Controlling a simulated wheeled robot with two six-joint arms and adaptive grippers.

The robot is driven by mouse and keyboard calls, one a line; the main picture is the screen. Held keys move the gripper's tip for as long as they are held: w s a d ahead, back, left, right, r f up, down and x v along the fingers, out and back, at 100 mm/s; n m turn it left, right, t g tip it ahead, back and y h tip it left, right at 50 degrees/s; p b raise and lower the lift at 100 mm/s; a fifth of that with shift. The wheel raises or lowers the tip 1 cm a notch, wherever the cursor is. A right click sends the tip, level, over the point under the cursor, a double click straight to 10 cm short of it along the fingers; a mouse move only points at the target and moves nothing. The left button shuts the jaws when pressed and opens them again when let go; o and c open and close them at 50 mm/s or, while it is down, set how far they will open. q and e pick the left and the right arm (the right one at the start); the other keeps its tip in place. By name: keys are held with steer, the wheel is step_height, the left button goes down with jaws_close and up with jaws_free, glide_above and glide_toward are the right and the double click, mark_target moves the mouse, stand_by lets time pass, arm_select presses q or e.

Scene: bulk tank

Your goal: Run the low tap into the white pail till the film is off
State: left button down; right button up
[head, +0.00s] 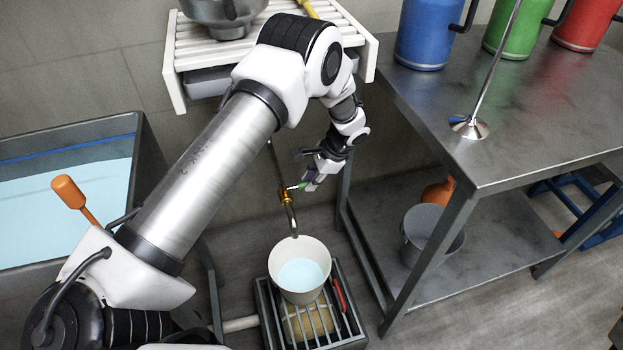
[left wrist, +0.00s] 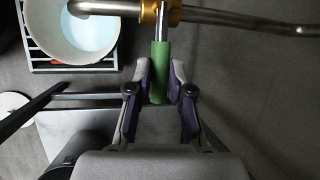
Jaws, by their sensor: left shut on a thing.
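The low tap (head: 291,212) has a brass valve and a curved metal spout pointing down over the white pail (head: 284,250). The pail stands upright on a grate and holds pale blue liquid; it also shows in the left wrist view (left wrist: 38,42). I cannot make out a stream from the spout. My left gripper (head: 311,182) is at the valve. In the left wrist view its fingers (left wrist: 160,88) are shut on the green tap handle (left wrist: 160,62), which points away from the brass body. My right gripper is not in view.
An open tank (head: 143,160) with pale blue liquid stands at the left. The slotted floor grate (head: 345,326) has a red object (head: 340,295) on it. A metal table (head: 540,110) carries blue, green and red cans; a grey bucket (head: 410,240) sits on its lower shelf.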

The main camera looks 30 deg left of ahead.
arm_select(q)
steer(key=c, duration=1.1)
jaws_free()
steer(key=shift+a, duration=0.1)
steer(key=shift+o, duration=0.2)
